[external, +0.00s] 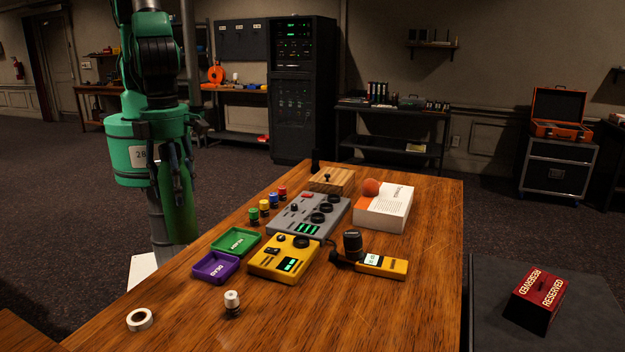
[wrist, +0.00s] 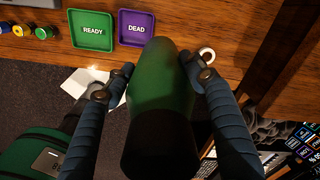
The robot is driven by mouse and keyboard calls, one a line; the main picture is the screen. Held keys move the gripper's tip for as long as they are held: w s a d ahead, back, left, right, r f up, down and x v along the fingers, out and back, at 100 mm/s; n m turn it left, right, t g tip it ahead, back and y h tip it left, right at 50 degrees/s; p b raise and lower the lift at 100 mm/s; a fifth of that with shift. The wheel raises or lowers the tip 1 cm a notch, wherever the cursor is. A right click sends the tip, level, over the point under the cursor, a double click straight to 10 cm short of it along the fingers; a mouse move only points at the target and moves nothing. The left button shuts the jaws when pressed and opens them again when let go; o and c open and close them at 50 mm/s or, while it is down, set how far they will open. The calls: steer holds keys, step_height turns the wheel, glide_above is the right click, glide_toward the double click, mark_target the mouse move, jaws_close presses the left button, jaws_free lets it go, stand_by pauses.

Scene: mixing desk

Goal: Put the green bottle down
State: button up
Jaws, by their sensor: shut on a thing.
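The green bottle (wrist: 160,85) is between the two fingers of my gripper (wrist: 156,66) in the wrist view, which is shut on it. The bottle has a dark, near-black end towards the camera. In the external view the green bottle (external: 180,212) hangs roughly upright below my gripper (external: 172,165), just off the left edge of the wooden table (external: 400,310). Its lower end appears clear of the tabletop. The fingers partly cover its sides.
A green READY tray (external: 236,242) and a purple DEAD tray (external: 214,267) lie near the table's left edge. A tape roll (external: 140,319) and a small white-topped jar (external: 233,304) stand in front. Yellow (external: 283,259) and grey (external: 308,214) consoles fill the middle. The front right tabletop is clear.

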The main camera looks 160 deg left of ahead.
mark_target(168, 224)
steer(key=d, duration=0.2)
steer(key=s+d, duration=0.1)
steer(key=shift+d+f+m, duration=0.2)
steer(key=shift+f+m, duration=0.1)
steer(key=shift+f, duration=0.1)
step_height(168, 224, down, 9)
steer(key=shift+w+a+r, duration=0.1)
steer(key=shift+w, duration=0.15)
steer(key=w+a+f+p, duration=0.1)
steer(key=w+p, duration=0.1)
steer(key=w, duration=1.3)
steer(key=shift+w+a+f, duration=0.25)
steer(key=shift+w, duration=0.1)
steer(key=shift+f+p, duration=0.7)
steer(key=shift+f, duration=1.2)
